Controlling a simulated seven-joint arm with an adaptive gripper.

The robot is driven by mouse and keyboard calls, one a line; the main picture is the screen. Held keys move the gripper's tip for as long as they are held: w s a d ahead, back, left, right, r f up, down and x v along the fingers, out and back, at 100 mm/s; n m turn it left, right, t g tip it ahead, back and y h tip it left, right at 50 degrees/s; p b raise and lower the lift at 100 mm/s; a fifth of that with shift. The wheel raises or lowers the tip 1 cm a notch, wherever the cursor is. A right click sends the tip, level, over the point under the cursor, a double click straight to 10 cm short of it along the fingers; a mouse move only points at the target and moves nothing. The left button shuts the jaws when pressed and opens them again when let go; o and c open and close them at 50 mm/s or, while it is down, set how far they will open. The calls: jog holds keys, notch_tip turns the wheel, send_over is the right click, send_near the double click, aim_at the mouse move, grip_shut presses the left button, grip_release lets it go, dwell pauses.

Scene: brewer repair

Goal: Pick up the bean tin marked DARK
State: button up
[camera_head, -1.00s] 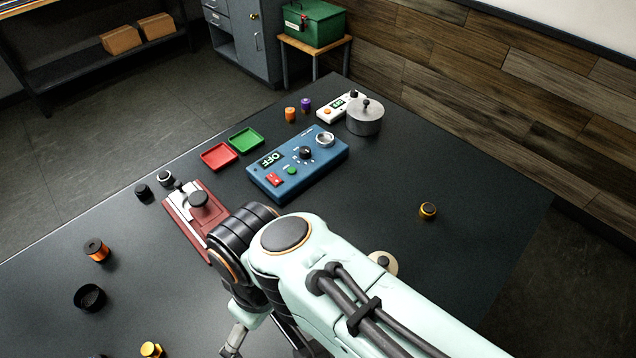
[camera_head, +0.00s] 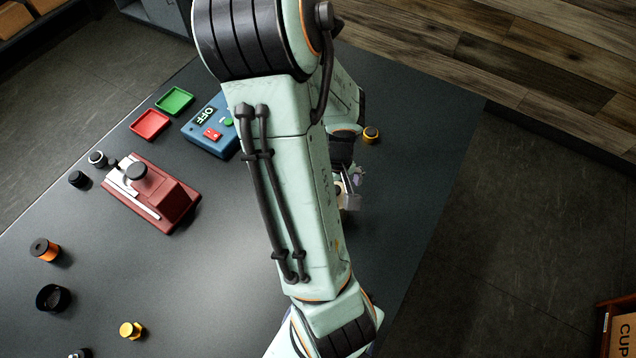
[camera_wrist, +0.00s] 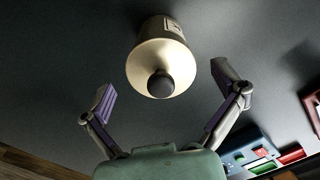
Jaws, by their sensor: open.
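A cream tin (camera_wrist: 160,55) with a dark round knob on its lid shows in the wrist view, at the top centre. A dark-edged label (camera_wrist: 174,26) is partly visible on its side, but I cannot read it, so I cannot tell whether it says DARK. My gripper (camera_wrist: 164,82) is open, its two fingers spread to the left and right of the tin's lid end, apart from it. In the head view my gripper (camera_head: 350,195) shows only partly beside my arm.
A maroon press-like device (camera_head: 170,205), a blue box (camera_head: 198,138) reading OFF, a red tray (camera_head: 150,124) and a green tray (camera_head: 175,101) stand at the left. A small gold-and-black part (camera_head: 371,135) lies beyond my gripper. The table's right side is clear.

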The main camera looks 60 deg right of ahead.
jog(key=shift+f, duration=2.25)
jog(key=c, duration=1.3)
